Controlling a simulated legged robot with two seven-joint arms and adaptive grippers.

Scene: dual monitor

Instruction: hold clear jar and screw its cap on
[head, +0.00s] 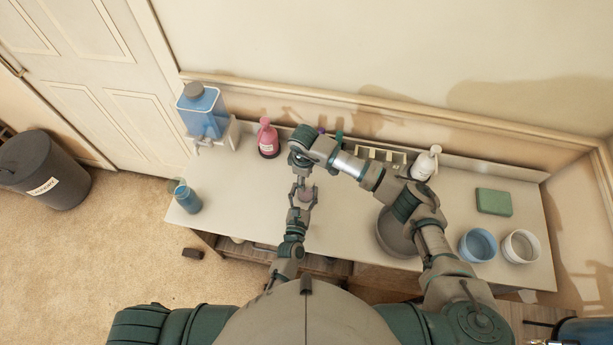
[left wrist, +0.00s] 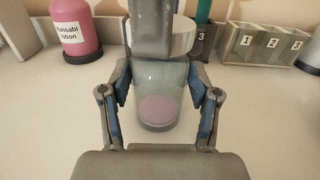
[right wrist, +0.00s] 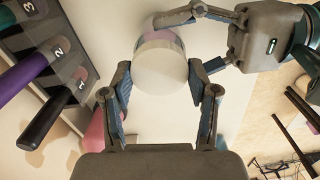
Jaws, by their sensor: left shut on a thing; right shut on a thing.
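The clear jar (left wrist: 160,100) stands upright with something pink at its bottom. My left gripper (head: 303,197) is shut around the jar, with a finger on each side in the left wrist view (left wrist: 159,82). The white cap (left wrist: 176,40) is at the jar's mouth; I cannot tell how far it is threaded. My right gripper (head: 301,174) points down from above, shut on the cap (right wrist: 163,72). In the right wrist view the cap covers most of the jar. In the head view the arms hide much of both.
A pink lotion bottle (head: 268,140), blue dispenser (head: 205,112) and numbered rack (left wrist: 262,45) stand along the back. A blue container (head: 187,198) is near the table's left edge. A grey bowl (head: 392,238), blue bowl (head: 478,245) and white bowl (head: 521,247) are to the right.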

